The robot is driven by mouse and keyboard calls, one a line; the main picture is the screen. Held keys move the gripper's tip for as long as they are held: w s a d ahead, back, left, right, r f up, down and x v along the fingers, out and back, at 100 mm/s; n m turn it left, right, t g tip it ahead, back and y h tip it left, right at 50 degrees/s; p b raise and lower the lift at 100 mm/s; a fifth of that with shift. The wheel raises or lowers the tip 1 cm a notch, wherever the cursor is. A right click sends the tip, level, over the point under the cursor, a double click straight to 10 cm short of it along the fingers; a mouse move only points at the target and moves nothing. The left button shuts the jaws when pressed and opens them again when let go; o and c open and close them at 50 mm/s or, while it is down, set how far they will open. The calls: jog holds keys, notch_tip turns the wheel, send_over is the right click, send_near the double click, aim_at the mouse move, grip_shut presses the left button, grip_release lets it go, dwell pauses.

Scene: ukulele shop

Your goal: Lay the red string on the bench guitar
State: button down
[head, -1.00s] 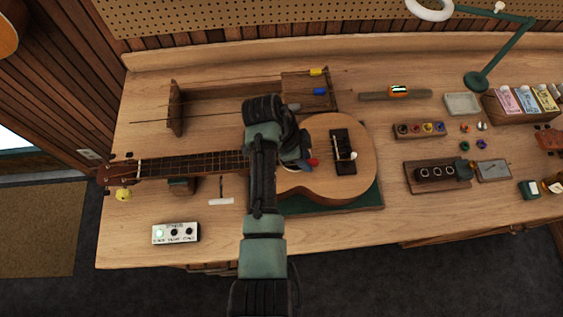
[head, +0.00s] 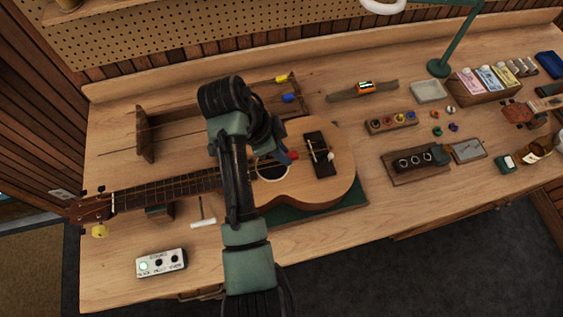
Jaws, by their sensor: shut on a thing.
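The bench guitar (head: 310,188) lies face up on a green mat (head: 352,199), its neck pointing left. Its bridge (head: 320,154) is dark, and its soundhole (head: 272,172) shows partly behind my arm. My gripper (head: 287,156) is over the guitar's body, between the soundhole and the bridge. It is shut on the red string, whose red end (head: 293,155) shows at the fingertips. The thin length of the string cannot be made out, and I cannot tell whether its end touches the guitar.
A wooden rack (head: 148,135) behind the guitar holds strings with a yellow end (head: 281,79) and a blue end (head: 288,98). A white T-shaped tool (head: 202,218) and a tuner box (head: 161,263) lie in front of the neck. A lamp (head: 440,67) and small parts stand right.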

notch_tip(320, 180, up, 3)
jog(key=shift+r, duration=0.2)
notch_tip(320, 180, up, 5)
jog(key=p, duration=0.4)
jog(key=shift+f, duration=0.1)
notch_tip(320, 180, down, 8)
jog(key=shift+r+b, duration=0.2)
jog(key=shift+b, duration=0.2)
jog(key=shift+r, duration=0.1)
jog(key=p, duration=0.2)
jog(key=shift+r+p, duration=0.25)
jog(key=shift+p, duration=0.5)
